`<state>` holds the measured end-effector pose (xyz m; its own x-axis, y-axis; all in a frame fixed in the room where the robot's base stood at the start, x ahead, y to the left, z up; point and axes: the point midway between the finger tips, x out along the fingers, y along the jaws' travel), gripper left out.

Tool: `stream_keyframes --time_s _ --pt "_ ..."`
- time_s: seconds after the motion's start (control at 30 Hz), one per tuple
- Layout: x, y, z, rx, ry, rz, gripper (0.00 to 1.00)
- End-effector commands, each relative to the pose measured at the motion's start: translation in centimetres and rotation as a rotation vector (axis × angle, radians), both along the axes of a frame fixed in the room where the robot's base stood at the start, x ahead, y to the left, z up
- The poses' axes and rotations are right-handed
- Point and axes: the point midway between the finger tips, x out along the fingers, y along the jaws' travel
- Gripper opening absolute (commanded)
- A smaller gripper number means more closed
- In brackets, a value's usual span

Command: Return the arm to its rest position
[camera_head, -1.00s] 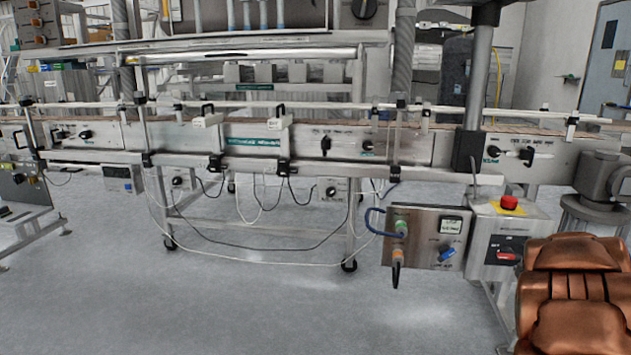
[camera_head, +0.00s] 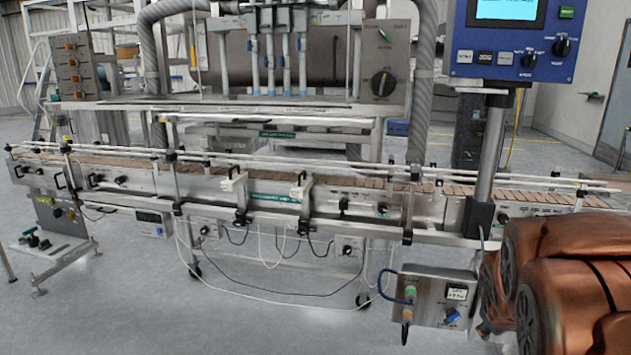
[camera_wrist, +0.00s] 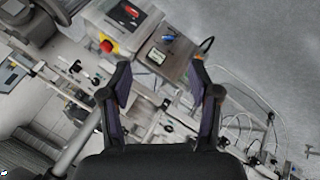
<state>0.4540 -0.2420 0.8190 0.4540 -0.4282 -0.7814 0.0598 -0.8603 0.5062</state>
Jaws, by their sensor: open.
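My gripper (camera_wrist: 160,92) shows in the wrist view with its two dark fingers spread apart and nothing between them. Beyond the fingers, apart from them, are a grey control box (camera_wrist: 167,52) and a red emergency-stop button (camera_wrist: 107,46) on a yellow plate. In the head view my copper-coloured arm (camera_head: 570,285) fills the lower right and hides what is behind it. The gripper itself does not show in the head view.
The filler's conveyor (camera_head: 330,185) runs across the head view, with guide rails along it. A small control box (camera_head: 437,296) hangs below it. A blue control panel (camera_head: 512,40) is at the upper right. The grey floor (camera_head: 200,325) in front is clear.

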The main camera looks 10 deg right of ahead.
Motion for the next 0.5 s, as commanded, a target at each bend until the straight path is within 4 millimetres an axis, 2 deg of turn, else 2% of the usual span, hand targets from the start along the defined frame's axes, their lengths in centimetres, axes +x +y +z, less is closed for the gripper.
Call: stream_keyframes --time_s 0.03,0.27,0.5 --pt "-1.0 1.8 2.4 0.039 0.022 -0.013 0.62" --pt "-6.9 9.2 6.6 0.217 0.147 -0.096 0.62" --pt "-14.5 16.6 11.4 0.371 0.318 -0.162 0.62"
